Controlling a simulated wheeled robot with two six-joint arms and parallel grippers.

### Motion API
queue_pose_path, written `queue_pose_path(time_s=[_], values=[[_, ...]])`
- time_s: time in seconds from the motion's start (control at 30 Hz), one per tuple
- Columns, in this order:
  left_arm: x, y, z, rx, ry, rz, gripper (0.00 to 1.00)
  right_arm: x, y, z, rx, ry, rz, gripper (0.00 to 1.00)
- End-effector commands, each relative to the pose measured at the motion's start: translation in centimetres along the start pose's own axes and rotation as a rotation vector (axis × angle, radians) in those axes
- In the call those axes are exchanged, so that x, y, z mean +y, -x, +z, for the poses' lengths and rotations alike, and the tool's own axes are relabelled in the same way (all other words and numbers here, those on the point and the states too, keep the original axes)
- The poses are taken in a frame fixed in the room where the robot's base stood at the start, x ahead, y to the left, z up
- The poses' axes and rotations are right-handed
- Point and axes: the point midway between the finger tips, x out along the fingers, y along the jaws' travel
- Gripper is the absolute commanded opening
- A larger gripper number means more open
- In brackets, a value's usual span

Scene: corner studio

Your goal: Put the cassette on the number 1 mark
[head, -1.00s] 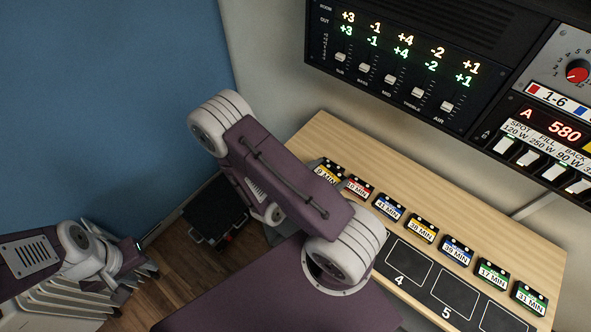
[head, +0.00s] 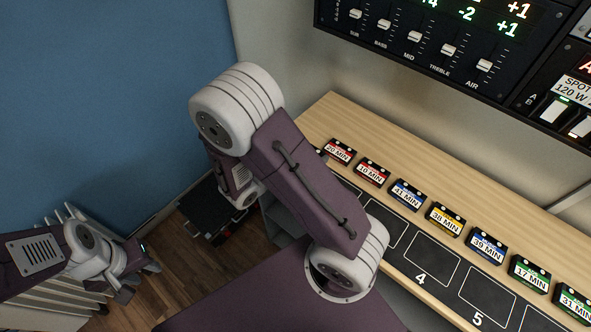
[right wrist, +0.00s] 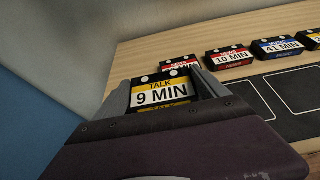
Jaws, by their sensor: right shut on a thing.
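My right gripper (right wrist: 165,98) is shut on a black cassette with a yellow label reading TALK 9 MIN (right wrist: 160,93). In the right wrist view its fingers grip it at both sides, in front of a red-labelled cassette (right wrist: 178,64). In the head view my right arm hides the gripper and most of the held cassette. The dark strip (head: 402,245) carries outlined marks; 4 and 5 are readable. The number 1 mark cannot be made out. My left gripper (head: 135,275) is at lower left, far from the shelf; its jaw opening is unclear.
A row of cassettes, from the red 20 MIN (head: 338,151) to the green 31 MIN (head: 573,302), stands along the wooden shelf (head: 425,165) behind the marks. The mixer panel (head: 420,45) hangs above. A dark case (head: 205,212) lies on the floor.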

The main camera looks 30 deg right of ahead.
Motion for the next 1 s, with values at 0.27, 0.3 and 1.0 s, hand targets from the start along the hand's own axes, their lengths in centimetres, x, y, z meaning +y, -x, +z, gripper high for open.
queue_pose_path(time_s=[0.27,0.3,1.0], values=[[0.0,0.4,-0.1,0.003,0.0,0.0,0.36,3.6,-0.4,-1.9,-0.002,0.004,-0.002,0.42],[0.0,0.4,-0.1,0.003,0.0,0.0,0.36,3.7,-0.4,-1.9,-0.002,0.004,-0.002,0.42],[0.0,-0.8,0.0,0.003,0.0,0.0,0.36,3.6,-2.1,-6.0,-0.001,0.004,-0.001,0.86]])
